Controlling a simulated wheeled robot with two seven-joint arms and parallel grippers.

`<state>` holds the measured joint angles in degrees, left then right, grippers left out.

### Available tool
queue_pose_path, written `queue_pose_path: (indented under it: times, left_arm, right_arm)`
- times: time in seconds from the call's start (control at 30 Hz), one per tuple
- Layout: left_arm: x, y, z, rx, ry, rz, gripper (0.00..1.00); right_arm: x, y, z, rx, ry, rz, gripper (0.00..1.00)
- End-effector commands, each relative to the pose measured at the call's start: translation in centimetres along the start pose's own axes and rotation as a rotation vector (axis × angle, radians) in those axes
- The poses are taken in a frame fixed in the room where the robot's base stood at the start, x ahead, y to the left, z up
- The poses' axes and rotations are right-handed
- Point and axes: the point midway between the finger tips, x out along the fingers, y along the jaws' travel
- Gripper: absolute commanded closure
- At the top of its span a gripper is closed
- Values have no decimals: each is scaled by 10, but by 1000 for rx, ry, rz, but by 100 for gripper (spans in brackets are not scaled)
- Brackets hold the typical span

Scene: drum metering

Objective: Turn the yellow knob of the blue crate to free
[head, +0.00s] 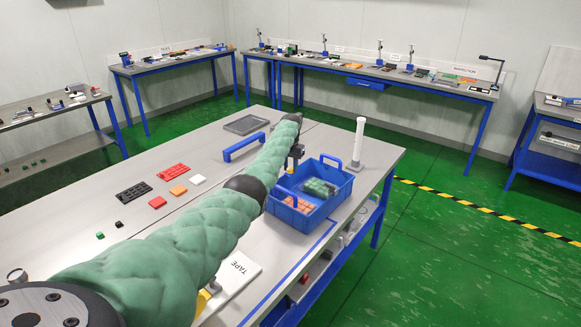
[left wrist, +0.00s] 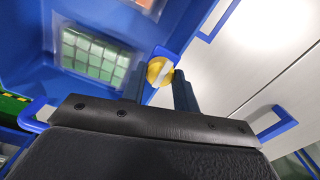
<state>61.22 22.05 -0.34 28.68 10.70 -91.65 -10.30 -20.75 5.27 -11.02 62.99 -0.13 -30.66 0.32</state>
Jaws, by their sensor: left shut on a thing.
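The blue crate (head: 340,200) stands at the right end of the near table, holding green and salmon-coloured blocks. In the left wrist view, the crate (left wrist: 28,55) fills the upper left. The yellow knob (left wrist: 159,70), with a pale bar across its face, is on the crate's side. My left gripper (left wrist: 171,88) has its dark fingers closed around the knob from either side. In the head view, my left gripper (head: 292,163) is at the crate's left rear side, small and partly hidden; the knob cannot be made out there. My right gripper is not seen.
A white post (head: 358,142) stands behind the crate. A blue handle (head: 243,146) and a grey tray (head: 246,124) lie left of my arm. Red, orange, white and black blocks lie farther left. A TAPE-marked white plate (head: 236,275) is near the front edge.

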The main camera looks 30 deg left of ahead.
Motion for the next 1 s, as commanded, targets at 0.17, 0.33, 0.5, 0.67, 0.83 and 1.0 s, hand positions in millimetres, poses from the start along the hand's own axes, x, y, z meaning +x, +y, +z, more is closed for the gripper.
queue_pose_path:
  times: [0.17, 0.33, 0.5, 0.67, 0.83, 1.0]
  left_arm:
    - [-2, 0, -1, 23, 3, 0, 93]
    - [-2, 0, -1, 27, 2, 0, 93]
    - [-2, 0, -1, 26, 2, 0, 93]
    - [-2, 0, 0, 26, 2, 0, 49]
    - [-1, 0, 0, 26, 1, 0, 48]
    - [-2, 0, 0, 26, 1, 0, 48]
  right_arm:
    - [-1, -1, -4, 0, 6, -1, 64]
    - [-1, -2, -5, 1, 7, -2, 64]
    - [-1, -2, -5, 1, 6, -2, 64]
    - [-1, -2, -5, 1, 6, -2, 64]
    - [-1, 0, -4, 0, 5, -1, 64]
    - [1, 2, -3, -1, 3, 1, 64]
